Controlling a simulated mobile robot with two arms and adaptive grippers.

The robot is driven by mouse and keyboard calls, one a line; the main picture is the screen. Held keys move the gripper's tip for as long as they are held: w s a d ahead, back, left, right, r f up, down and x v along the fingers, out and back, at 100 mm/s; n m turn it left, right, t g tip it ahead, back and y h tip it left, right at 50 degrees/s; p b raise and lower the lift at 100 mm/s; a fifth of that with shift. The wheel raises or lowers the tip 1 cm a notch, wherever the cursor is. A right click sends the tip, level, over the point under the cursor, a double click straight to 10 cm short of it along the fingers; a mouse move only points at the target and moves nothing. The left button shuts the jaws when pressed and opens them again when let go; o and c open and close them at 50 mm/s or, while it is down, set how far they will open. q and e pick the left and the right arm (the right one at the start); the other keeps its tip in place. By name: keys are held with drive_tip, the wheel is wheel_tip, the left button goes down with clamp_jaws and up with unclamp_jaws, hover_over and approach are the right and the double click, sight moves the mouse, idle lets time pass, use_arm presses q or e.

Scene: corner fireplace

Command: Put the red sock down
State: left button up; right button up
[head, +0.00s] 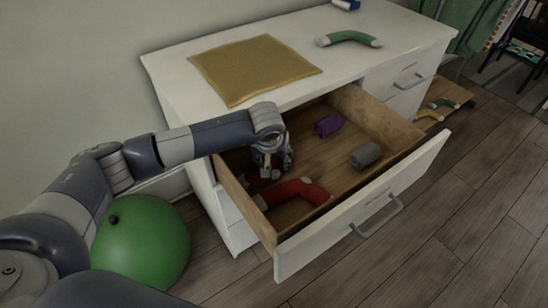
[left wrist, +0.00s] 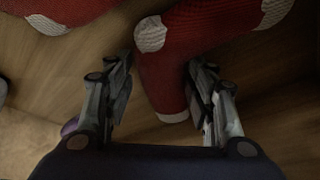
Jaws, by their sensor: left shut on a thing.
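My left gripper (head: 270,172) reaches down into the left part of the open drawer (head: 362,219). In the left wrist view, its fingers (left wrist: 160,105) are on either side of a red sock (left wrist: 165,75) with white patches and are shut on it. A second red sock (left wrist: 75,10) shows at the top left of that view. In the head view, a bent red sock (head: 300,190) lies near the drawer's front left, and more red shows under the gripper, partly hidden. My right gripper is not in view.
The drawer also holds a purple rolled sock (head: 328,125) and a grey one (head: 366,155). The white dresser top (head: 300,105) bears a yellow cloth (head: 254,70) and a green sock (head: 348,38). A green ball (head: 140,240) is on the floor beside the dresser.

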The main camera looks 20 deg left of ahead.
use_arm(q)
drive_tip(key=shift+d, duration=0.1)
drive_tip(key=o, duration=0.9)
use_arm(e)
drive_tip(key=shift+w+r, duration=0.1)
use_arm(q)
drive_tip(key=shift+o, duration=0.2)
drive_tip(key=shift+r, duration=0.15)
drive_tip(key=p+v, duration=0.1)
drive_tip(key=v, duration=1)
drive_tip(key=shift+s+r, duration=0.15)
drive_tip(key=shift+r, duration=0.2)
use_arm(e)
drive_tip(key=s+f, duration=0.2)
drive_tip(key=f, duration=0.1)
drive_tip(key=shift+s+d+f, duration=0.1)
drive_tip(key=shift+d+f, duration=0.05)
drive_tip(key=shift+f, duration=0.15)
